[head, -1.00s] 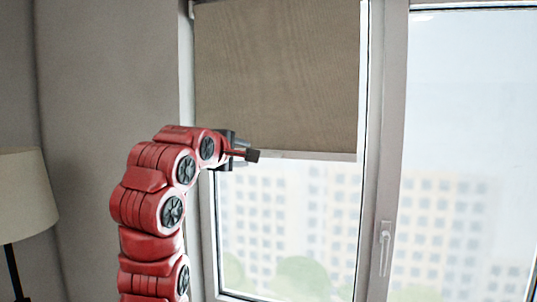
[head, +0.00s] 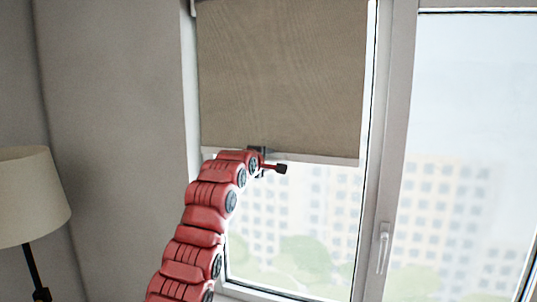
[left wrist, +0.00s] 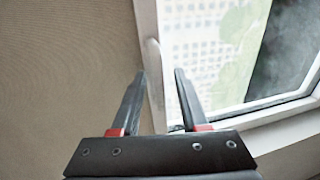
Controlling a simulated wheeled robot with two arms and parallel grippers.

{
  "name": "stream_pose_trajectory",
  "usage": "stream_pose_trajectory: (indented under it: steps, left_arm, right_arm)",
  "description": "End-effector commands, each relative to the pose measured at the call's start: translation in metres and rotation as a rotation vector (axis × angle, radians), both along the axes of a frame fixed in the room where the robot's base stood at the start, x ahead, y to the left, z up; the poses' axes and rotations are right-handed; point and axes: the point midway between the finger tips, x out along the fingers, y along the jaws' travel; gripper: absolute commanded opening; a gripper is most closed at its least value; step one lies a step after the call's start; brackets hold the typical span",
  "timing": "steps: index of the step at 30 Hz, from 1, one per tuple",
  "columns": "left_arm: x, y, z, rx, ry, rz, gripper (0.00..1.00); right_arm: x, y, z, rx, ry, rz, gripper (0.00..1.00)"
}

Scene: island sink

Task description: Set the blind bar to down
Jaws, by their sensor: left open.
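A beige roller blind (head: 285,75) covers the upper part of the left window pane. Its pale blind bar (head: 325,160) runs along the lower edge, about halfway down the pane. My left gripper (head: 271,160) is at the left half of the bar, with its jaws open. In the left wrist view, the bar (left wrist: 153,62) shows as a pale strip in the gap between the two open fingers (left wrist: 161,74), nearer the left finger. Contact with the bar cannot be told. My right gripper is not in view.
A floor lamp (head: 30,195) stands at the far left by the wall. The window handle (head: 383,248) is on the frame to the right of the blind. The glass below the bar is clear.

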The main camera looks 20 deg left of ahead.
Motion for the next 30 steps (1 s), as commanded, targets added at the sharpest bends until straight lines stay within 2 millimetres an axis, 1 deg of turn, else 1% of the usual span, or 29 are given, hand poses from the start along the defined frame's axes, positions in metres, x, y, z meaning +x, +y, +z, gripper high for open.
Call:
stream_pose_trajectory:
  steps: [8,9,11,15,16,30]
  left_arm:
    - [0.0012,-0.0001,-0.0005,0.0,-0.001,0.0,0.44]
    - [0.0011,-0.0001,-0.0004,0.001,-0.001,0.0,0.41]
    - [0.0011,-0.0002,-0.0002,0.001,-0.002,0.0,0.3]
    - [0.001,-0.0003,-0.0001,0.001,-0.002,0.0,0.05]
    - [0.0011,-0.0003,-0.0001,0.001,-0.002,0.0,0.0]
    - [0.0009,-0.0004,0.0002,0.001,-0.002,0.0,0.0]
  right_arm:
    - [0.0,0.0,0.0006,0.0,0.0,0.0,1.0]
    - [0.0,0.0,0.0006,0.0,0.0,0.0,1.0]
    - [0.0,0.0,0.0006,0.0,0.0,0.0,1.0]
    - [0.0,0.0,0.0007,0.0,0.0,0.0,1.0]
    - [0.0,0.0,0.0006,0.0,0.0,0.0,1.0]
    - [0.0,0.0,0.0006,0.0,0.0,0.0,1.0]
